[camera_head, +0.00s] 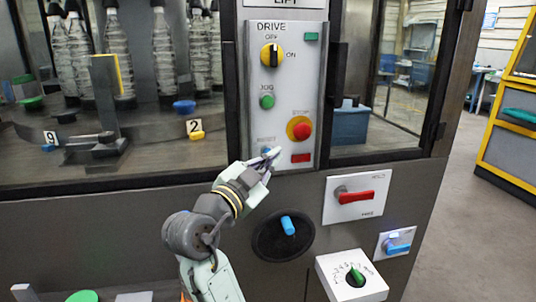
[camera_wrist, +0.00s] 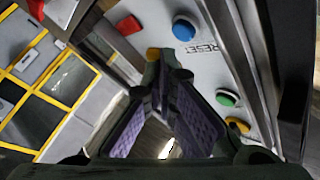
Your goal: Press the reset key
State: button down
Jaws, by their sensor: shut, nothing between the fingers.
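The reset key is a round blue button under a small label on the grey DRIVE panel (camera_head: 285,85). In the head view its blue top (camera_head: 266,149) shows just beside my fingertips, partly covered. In the wrist view the blue button (camera_wrist: 185,28) stands beside the printed word RESET, above and right of my fingertips. My gripper (camera_head: 274,154) is shut and empty, pointing at the panel's lower part. It also shows in the wrist view (camera_wrist: 165,68), its fingertips together. I see a gap between tips and button in the wrist view; I cannot tell its depth.
On the same panel are a red stop button (camera_head: 302,131) on a yellow base, a green jog button (camera_head: 267,101), a yellow selector (camera_head: 271,55) and a red rectangle (camera_head: 301,158). Below are a blue knob (camera_head: 288,226) and a red handle (camera_head: 355,197). Glass windows flank the panel.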

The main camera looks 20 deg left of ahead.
jog(key=s+d, duration=0.2)
jog(key=s, duration=0.1)
jog(key=shift+s+d, duration=0.2)
jog(key=shift+s, duration=0.1)
jog(key=shift+a, duration=0.1)
dwell(0.6)
